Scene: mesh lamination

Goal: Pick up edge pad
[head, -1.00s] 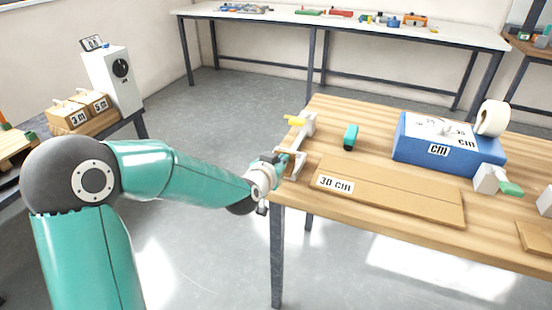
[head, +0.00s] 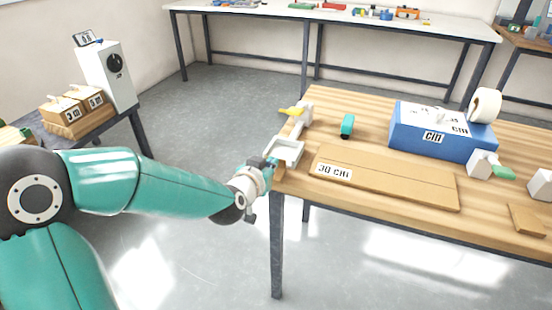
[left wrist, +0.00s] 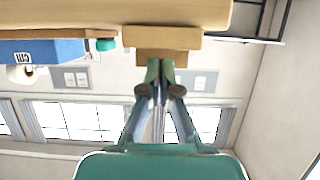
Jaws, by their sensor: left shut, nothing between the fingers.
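No part is labelled as the edge pad. A tan block (left wrist: 162,38), the likeliest one, shows just beyond my left fingertips in the left wrist view. My left gripper (left wrist: 153,66) is shut and empty, its fingertips close to the block; I cannot tell whether they touch. In the head view my left gripper (head: 264,164) is at the left end of the wooden table (head: 380,95), beside a white bracket (head: 287,150). The bracket partly hides the fingertips. My right gripper is not in view.
A tan board (head: 400,184) marked 30 cm lies near the table's front edge. A small teal roller-like piece (head: 347,126), a blue box (head: 412,147) and a white tape roll (head: 485,105) lie behind it. A yellow-handled clamp (head: 293,111) is at the left edge.

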